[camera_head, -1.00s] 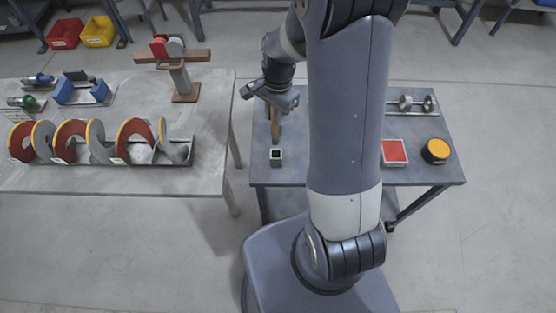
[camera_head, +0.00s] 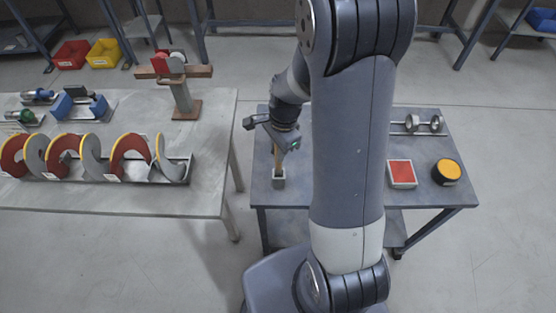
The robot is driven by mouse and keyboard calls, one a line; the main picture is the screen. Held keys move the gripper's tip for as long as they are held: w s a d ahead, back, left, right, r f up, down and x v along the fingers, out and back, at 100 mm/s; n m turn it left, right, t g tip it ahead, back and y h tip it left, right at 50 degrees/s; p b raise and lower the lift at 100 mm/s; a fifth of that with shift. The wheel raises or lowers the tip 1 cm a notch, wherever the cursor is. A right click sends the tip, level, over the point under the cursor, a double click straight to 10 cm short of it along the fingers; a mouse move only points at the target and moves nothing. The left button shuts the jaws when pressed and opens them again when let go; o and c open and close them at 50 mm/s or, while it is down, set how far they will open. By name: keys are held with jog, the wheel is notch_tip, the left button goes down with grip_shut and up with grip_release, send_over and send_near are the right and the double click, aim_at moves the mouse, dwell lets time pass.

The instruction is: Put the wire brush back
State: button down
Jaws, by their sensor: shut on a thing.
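My gripper (camera_head: 279,143) is shut on the wire brush (camera_head: 277,160), a narrow tan-brown piece hanging upright below the jaws. The lower end of the brush meets the top of a small grey square holder (camera_head: 279,183) near the left front edge of the small table. I cannot tell how far the brush is inside the holder. The jaws hide the upper part of the brush.
The small blue-grey table (camera_head: 430,195) also bears a red-topped tray (camera_head: 401,173), a yellow-topped round puck (camera_head: 447,171) and a metal roller stand (camera_head: 425,124). My arm hides the small table's middle.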

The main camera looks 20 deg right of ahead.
jog(key=shift+f+b, duration=1.15)
jog(key=shift+f, duration=0.5)
jog(key=shift+f, duration=0.2)
jog(key=c, duration=1.3)
grip_release()
jog(key=r, duration=0.4)
jog(key=d+r, duration=0.1)
jog(key=r, duration=0.7)
jog(key=shift+w+d+r, duration=0.15)
jog(key=shift+d+r, duration=0.05)
